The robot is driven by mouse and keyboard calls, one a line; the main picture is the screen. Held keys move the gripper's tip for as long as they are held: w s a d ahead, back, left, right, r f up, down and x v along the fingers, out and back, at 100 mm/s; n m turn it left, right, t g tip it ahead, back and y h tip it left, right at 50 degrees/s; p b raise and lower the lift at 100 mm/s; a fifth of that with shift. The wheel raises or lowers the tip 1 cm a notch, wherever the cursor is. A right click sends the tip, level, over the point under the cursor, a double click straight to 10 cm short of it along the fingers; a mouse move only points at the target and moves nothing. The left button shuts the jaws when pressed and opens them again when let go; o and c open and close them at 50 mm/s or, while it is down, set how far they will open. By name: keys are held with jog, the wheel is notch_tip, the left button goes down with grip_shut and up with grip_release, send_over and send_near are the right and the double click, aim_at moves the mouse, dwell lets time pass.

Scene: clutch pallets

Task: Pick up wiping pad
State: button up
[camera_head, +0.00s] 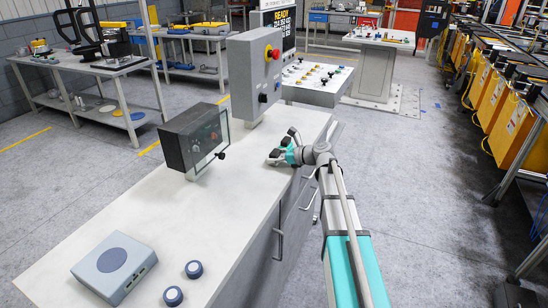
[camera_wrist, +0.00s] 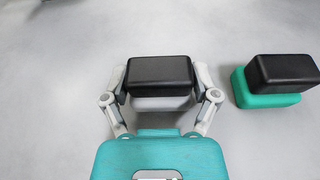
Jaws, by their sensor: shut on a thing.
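My gripper (camera_wrist: 160,82) is shut on a wiping pad (camera_wrist: 160,69) with a black top. A pale grey part shows just below the black top, between the fingers. A second pad (camera_wrist: 286,83), black on top with a teal base, lies to the right, apart from my gripper. In the head view my gripper (camera_head: 277,157) is low over the far right part of the white bench top; the held pad is too small to make out there. I cannot tell whether the held pad touches the bench.
The white bench (camera_head: 185,225) carries a dark display box (camera_head: 192,142) and a grey control box (camera_head: 254,68) left of my gripper. A grey-blue device (camera_head: 113,264) and two round knobs (camera_head: 194,269) stand at the near end. The bench middle is clear.

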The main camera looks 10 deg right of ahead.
jog(key=shift+r, duration=0.1)
jog(key=shift+r+p, duration=0.9)
jog(key=shift+p, duration=0.1)
jog(key=s+d+r+p, duration=0.2)
jog(key=s+r+p, duration=0.3)
jog(key=s, duration=0.1)
jog(key=s+d+r+p, duration=0.2)
jog(key=s+r+p, duration=0.4)
jog(key=s, duration=0.1)
jog(key=shift+d, duration=0.3)
jog(key=shift+s, duration=0.15)
